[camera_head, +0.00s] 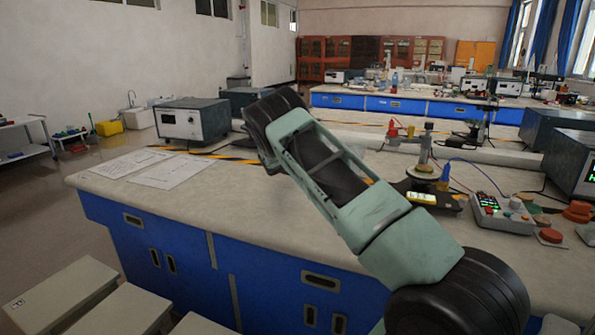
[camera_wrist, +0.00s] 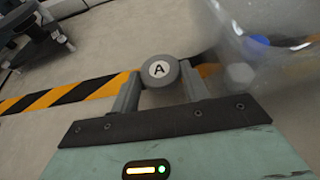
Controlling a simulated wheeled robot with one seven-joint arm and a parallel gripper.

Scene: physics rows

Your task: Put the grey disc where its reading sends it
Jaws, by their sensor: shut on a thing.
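In the head view my arm hides the gripper and the disc. A dark device with a lit yellowish display (camera_head: 421,198) stands on the bench right of my arm. I cannot read either display clearly.
A transparent, blurred vessel (camera_wrist: 265,45) is close on the right in the wrist view. Yellow-black tape (camera_wrist: 60,97) crosses the bench. Orange and green round pieces (camera_head: 550,236) lie at the bench's right. Papers (camera_head: 165,168) lie at the left; bare bench (camera_head: 240,205) lies in front.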

